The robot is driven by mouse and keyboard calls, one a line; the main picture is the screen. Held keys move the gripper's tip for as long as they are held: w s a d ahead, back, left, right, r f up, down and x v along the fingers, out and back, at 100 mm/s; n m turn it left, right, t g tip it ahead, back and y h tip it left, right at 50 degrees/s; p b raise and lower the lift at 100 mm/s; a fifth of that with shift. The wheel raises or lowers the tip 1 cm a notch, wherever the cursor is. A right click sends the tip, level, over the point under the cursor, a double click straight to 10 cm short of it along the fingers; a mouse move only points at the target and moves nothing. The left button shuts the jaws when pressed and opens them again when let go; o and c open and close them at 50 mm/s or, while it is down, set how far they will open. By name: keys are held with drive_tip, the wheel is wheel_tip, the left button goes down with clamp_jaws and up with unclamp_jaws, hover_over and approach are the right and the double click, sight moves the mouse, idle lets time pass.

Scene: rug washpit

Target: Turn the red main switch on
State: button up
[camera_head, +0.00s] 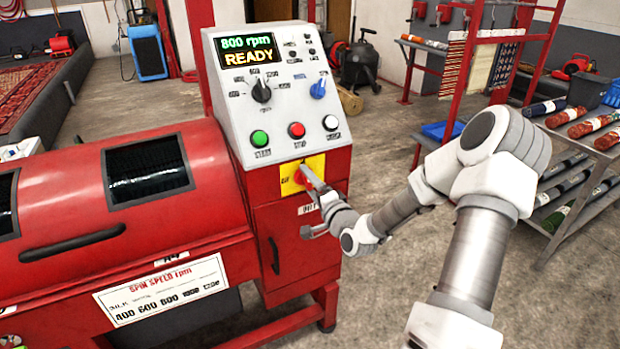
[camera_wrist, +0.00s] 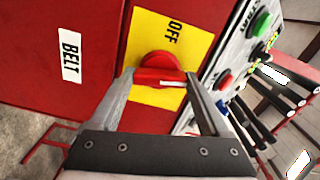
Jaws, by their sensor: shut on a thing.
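The red main switch (camera_wrist: 158,68) is a round knob on a yellow plate (camera_wrist: 195,42) marked OFF. In the head view the yellow plate (camera_head: 288,184) sits low on the front of the red machine, under the control panel, with my gripper (camera_head: 308,178) covering most of the knob. In the wrist view my gripper (camera_wrist: 160,80) has one finger on each side of the knob's grip bar and is shut on it. A white mark shows on the bar. The display (camera_head: 247,50) reads 800 rpm and READY.
Green (camera_head: 260,139), red (camera_head: 297,130) and white (camera_head: 330,122) buttons sit on the panel just above the plate. A black dial (camera_head: 261,90) and a blue dial (camera_head: 318,88) are higher up. A rack with rolled rugs (camera_head: 590,123) stands at the right, with bare floor between.

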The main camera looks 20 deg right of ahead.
drive_tip(key=shift+m+p, duration=0.55)
drive_tip(key=shift+m, duration=0.55)
drive_tip(key=o, duration=1.2)
drive_tip(key=s, duration=0.5)
drive_tip(key=s+p, duration=0.1)
drive_tip(key=s, duration=0.5)
drive_tip(key=s+p, duration=0.1)
drive_tip(key=s, duration=0.5)
drive_tip(key=shift+s+d, duration=0.25)
